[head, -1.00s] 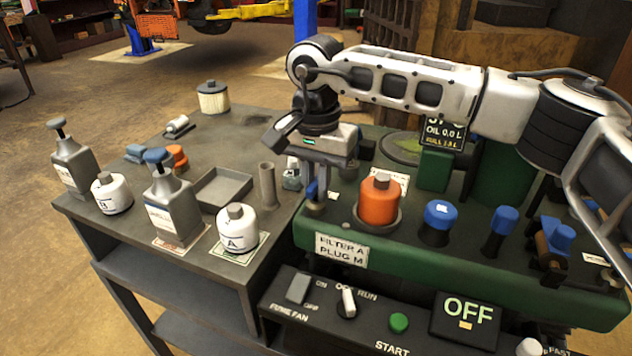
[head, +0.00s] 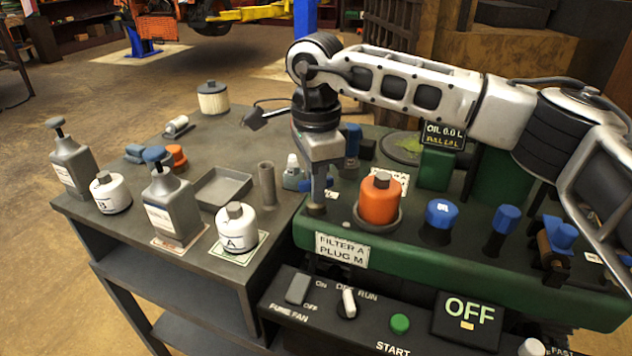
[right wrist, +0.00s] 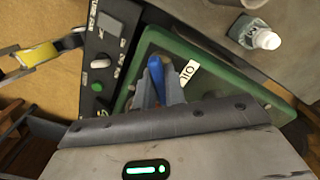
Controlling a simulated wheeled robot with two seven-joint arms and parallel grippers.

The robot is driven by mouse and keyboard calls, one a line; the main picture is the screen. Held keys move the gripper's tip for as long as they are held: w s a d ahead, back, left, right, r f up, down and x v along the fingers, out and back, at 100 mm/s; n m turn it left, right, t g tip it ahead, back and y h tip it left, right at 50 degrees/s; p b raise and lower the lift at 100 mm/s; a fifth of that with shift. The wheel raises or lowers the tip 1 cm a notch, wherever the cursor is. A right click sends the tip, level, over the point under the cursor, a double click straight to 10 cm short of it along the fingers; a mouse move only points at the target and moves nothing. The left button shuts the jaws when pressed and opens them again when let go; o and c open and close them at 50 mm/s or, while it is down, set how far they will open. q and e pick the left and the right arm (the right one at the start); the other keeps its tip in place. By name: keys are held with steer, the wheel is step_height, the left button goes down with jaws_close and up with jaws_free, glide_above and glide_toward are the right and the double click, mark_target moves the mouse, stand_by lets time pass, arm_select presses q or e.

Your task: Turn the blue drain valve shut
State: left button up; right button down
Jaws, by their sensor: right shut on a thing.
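The blue drain valve's handle (right wrist: 156,72) shows in the right wrist view as a narrow blue lever between the two fingertips. My right gripper (right wrist: 158,92) is shut on it. In the head view the right gripper (head: 317,188) points straight down at the left end of the green bench. There its fingers hide nearly all of the valve, and a brass-coloured base (head: 316,209) shows below them. I cannot tell from these views how far the valve is turned. My left gripper is not in view.
An orange filter (head: 380,202) stands close right of the gripper, with a blue round cap (head: 441,212) further right. A small bottle (head: 292,172) stands close left on the grey table. The control panel (head: 330,310) is in front, its display (head: 466,312) reading OFF.

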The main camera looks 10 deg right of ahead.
steer(key=m, duration=0.4)
steer(key=shift+m, duration=0.3)
steer(key=shift+r+m, duration=0.1)
steer(key=shift+m, duration=1.5)
steer(key=c, duration=1.5)
jaws_free()
steer(key=shift+o, duration=0.2)
arm_select(q)
steer(key=shift+p, duration=0.45)
arm_select(e)
step_height(320, 180, up, 16)
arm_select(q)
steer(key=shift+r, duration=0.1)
